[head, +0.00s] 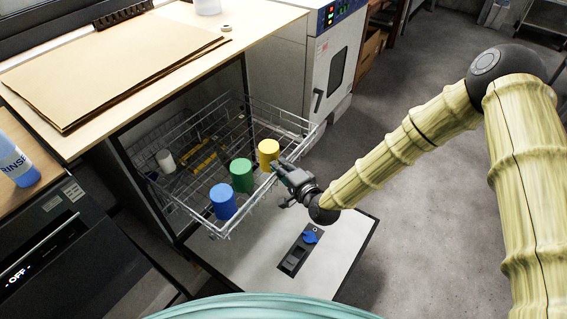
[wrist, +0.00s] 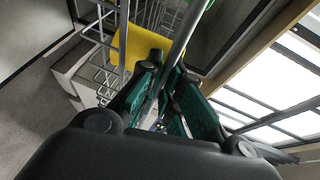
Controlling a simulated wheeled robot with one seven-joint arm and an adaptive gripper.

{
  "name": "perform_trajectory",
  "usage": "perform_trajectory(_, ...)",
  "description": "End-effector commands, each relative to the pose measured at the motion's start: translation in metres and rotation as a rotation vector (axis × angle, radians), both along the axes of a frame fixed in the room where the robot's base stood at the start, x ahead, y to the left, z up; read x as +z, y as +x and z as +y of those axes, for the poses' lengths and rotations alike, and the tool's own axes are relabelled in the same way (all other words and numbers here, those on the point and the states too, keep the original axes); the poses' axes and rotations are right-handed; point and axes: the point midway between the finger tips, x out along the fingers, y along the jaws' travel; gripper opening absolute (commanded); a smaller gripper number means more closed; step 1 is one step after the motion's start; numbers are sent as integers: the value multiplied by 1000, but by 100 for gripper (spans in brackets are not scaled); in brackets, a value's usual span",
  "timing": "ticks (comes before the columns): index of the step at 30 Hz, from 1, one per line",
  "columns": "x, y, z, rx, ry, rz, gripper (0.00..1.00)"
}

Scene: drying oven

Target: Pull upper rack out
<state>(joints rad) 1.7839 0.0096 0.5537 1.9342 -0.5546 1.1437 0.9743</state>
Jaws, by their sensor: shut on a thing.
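The upper rack (head: 211,231) is a wire basket that reaches out of the front of the open machine under the wooden counter. Blue (head: 223,201), green (head: 241,175) and yellow (head: 268,153) cups stand in it along its front side. My gripper (head: 280,172) is at the rack's front edge, beside the yellow cup. In the wrist view its fingers (wrist: 168,92) are shut on a thin metal bar of the rack (wrist: 184,38). The yellow cup (wrist: 140,48) shows just behind that bar.
The machine's door (head: 330,262) lies folded down below the rack, with a blue piece (head: 310,237) on it. A white oven (head: 330,70) stands behind. A dark appliance (head: 60,240) stands at the left. The grey floor at the right is free.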

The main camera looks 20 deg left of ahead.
Motion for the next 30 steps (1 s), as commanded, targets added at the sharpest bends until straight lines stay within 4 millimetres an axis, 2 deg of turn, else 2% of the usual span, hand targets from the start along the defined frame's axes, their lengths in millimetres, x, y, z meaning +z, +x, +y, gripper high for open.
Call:
perform_trajectory(11,1,3,-2,-3,1,-4,0)
perform_trajectory(15,1,2,-1,-2,0,-3,27)
perform_trajectory(16,1,2,-1,-2,0,-3,29)
perform_trajectory(25,1,0,-1,1,0,-1,29)
perform_trajectory(30,2,-6,-9,1,-1,-1,29)
